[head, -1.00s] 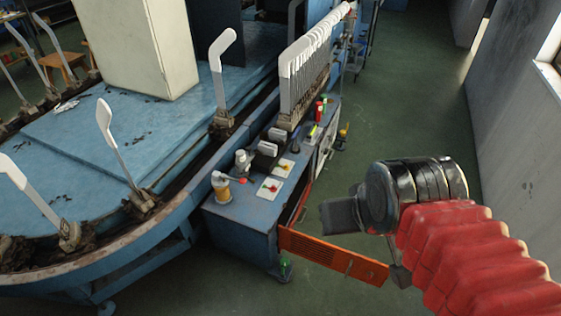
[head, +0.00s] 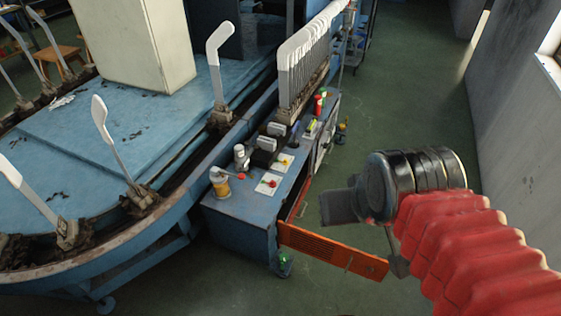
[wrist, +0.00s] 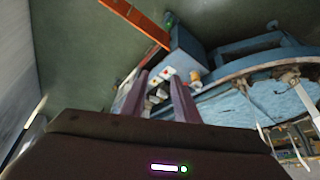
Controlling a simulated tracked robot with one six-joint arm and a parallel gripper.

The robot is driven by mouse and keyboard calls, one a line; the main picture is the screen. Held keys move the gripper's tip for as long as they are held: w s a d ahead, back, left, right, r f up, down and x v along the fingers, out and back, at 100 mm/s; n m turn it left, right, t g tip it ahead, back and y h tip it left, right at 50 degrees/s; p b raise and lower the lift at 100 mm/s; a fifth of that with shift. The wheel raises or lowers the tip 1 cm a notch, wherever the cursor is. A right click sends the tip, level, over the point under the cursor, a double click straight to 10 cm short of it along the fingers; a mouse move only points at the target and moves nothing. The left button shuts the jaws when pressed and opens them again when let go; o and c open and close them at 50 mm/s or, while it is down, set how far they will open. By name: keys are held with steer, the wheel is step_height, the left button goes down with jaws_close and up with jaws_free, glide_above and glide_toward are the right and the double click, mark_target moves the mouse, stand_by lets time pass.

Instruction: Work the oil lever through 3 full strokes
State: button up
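A small lever with a red knob (head: 242,176) sticks out beside a yellowish oil jar (head: 220,184) on the near end of the blue cabinet top (head: 238,207). I take this for the oil lever, but it is too small to be sure. The jar also shows in the wrist view (wrist: 195,76). My gripper (head: 335,207) hangs to the right of the cabinet, clear of the jar and lever. In the wrist view its two fingers (wrist: 160,80) stand apart with nothing held between them, and the cabinet lies beyond them.
An orange panel (head: 330,252) juts out low from the cabinet towards my arm. White switch plates (head: 268,184) and a row of upright white sock boards (head: 300,70) are on the cabinet side. A blue boarding table (head: 110,150) stands left. Green floor is open at right.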

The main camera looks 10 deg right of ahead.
jaws_close()
stand_by(1.7)
